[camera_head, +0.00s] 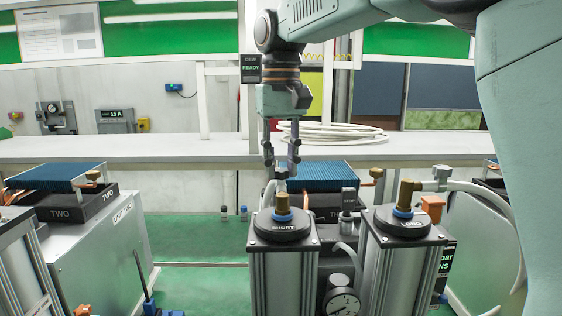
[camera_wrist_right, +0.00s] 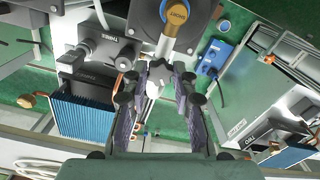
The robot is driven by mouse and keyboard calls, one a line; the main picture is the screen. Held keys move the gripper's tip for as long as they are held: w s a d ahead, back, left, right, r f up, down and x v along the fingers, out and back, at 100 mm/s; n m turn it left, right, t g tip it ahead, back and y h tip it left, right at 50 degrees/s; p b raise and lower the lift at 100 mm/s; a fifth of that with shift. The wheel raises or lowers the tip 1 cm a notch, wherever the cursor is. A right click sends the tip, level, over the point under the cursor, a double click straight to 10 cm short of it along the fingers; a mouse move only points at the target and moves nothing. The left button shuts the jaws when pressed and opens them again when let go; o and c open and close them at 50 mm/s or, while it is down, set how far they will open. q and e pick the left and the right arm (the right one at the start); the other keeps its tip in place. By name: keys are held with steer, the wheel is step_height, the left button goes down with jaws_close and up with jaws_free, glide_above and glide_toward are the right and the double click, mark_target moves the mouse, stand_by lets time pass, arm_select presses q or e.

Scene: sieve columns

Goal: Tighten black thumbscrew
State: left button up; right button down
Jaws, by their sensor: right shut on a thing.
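My right gripper (camera_head: 281,170) points straight down behind the column marked SHORT (camera_head: 283,230). Its fingers are closed around a small dark piece, which looks like the black thumbscrew (camera_head: 281,186), on top of a grey hose fitting. In the right wrist view my gripper (camera_wrist_right: 159,74) has its two fingers on either side of a pale fitting (camera_wrist_right: 153,88), just below the brass connector of the SHORT column. The fingers hide most of the thumbscrew there. My left gripper is in neither view.
The column marked LONG (camera_head: 402,222) stands close on the right, with a hose from its fitting (camera_head: 440,174). A gauge (camera_head: 343,299) sits between the columns. Blue finned units (camera_head: 53,176) stand at left and behind. A white shelf (camera_head: 120,148) with coiled hose crosses the back.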

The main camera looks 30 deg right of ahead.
mark_target(280, 169)
steer(key=shift+w+d+r, duration=0.1)
steer(key=shift+w+r, duration=0.05)
steer(key=shift+r, duration=0.1)
steer(key=c, duration=1.5)
jaws_free()
steer(key=o, duration=0.4)
steer(key=shift+f, duration=0.2)
steer(key=shift+o, duration=0.2)
step_height(280, 169, up, 12)
steer(key=shift+f, duration=0.1)
